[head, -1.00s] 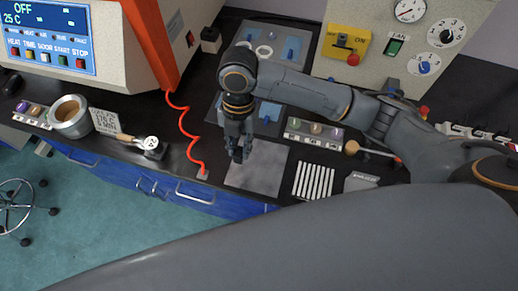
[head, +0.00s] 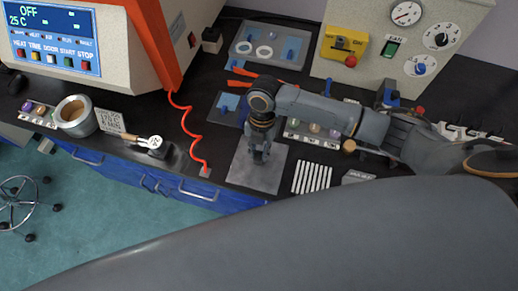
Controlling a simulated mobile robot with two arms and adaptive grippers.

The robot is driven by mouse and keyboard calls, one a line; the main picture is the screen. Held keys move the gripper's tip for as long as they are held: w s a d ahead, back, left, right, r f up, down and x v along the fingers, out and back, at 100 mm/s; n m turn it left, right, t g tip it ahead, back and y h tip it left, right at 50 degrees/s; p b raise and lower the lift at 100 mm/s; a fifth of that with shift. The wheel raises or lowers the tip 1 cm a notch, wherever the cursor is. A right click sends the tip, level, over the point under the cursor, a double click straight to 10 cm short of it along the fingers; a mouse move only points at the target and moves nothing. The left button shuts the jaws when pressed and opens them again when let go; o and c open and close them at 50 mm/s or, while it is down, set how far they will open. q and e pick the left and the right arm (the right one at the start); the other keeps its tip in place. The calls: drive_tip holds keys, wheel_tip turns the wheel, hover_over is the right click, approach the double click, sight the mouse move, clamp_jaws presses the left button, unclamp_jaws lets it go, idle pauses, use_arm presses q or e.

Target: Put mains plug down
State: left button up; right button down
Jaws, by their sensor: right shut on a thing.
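My right gripper (head: 258,155) is over the grey square mat (head: 260,178) on the black bench, pointing down. It is shut on the mains plug, which is small and dark and mostly hidden between the fingers. I cannot tell whether the plug touches the mat. My left gripper is not in view.
A coiled orange cord (head: 187,130) lies just left of the mat. White strips (head: 312,178) and a grey block (head: 357,177) lie to its right. Behind my arm are a tray with rings (head: 268,45) and orange-handled tools (head: 240,84). The bench's front edge is close.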

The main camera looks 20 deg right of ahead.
drive_tip(key=shift+f, duration=0.1)
drive_tip(key=c, duration=1.2)
unclamp_jaws()
drive_tip(key=r+b, duration=0.1)
drive_tip(key=r, duration=0.3)
drive_tip(key=w+d+r, duration=0.1)
drive_tip(key=r, duration=0.3)
drive_tip(key=w+r+b, duration=0.1)
drive_tip(key=r, duration=0.3)
drive_tip(key=shift+d+b, duration=0.15)
drive_tip(key=shift+b, duration=0.2)
